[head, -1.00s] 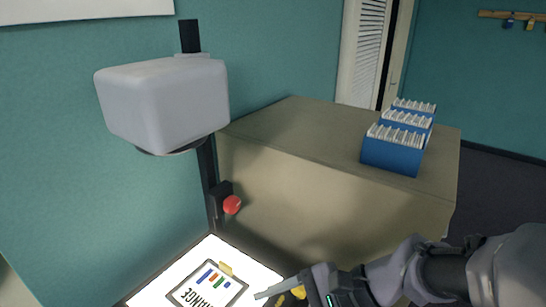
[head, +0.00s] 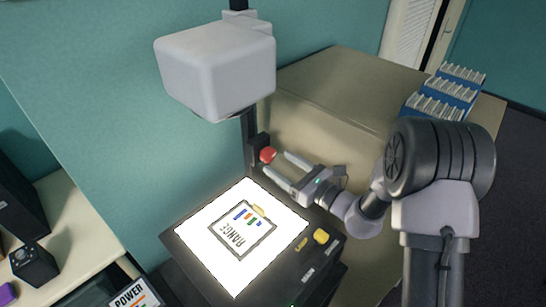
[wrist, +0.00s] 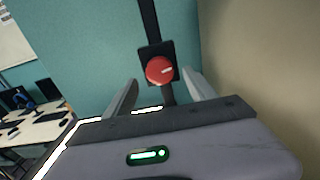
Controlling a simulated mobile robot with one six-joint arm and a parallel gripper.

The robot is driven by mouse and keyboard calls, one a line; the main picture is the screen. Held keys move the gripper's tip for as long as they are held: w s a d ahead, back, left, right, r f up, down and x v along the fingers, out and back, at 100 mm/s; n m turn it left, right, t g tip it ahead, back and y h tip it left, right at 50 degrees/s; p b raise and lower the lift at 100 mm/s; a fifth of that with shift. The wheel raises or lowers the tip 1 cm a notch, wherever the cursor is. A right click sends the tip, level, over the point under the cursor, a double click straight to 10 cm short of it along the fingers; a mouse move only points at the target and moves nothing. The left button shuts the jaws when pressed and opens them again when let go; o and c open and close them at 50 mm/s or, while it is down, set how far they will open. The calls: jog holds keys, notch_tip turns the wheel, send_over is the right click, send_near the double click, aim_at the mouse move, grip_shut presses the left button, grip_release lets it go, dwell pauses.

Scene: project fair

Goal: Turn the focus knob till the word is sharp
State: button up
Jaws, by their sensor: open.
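The red focus knob (head: 268,154) sits on a black bracket on the projector's dark column. In the wrist view the knob (wrist: 160,70) shows a pale mark toward its right side, and it lies ahead of and between the fingertips. My gripper (head: 277,167) is open, its fingers pointing at the knob; I cannot tell whether they touch it. The overhead projector's grey head (head: 215,65) hangs over the lit stage (head: 200,225). A framed sheet (head: 240,235) with a printed word and coloured bars lies on the stage. The projected word is not in view.
A yellow knob (head: 321,236) sits on the projector base's front corner. A beige cabinet (head: 330,95) stands behind my arm, with blue file boxes (head: 440,95) on top. A table with dark boxes (head: 35,265) is at the left.

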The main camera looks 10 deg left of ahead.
aim_at(271, 158)
jog(key=shift+x, duration=1.95)
jog(key=c, duration=1.4)
jog(key=m+p, duration=0.2)
jog(key=shift+r+m, duration=0.2)
jog(key=shift+m, duration=0.2)
jog(key=m+p, duration=0.1)
jog(key=m, duration=0.1)
jog(key=shift+f+m, duration=0.2)
jog(key=shift+m, duration=0.2)
jog(key=o, duration=1.4)
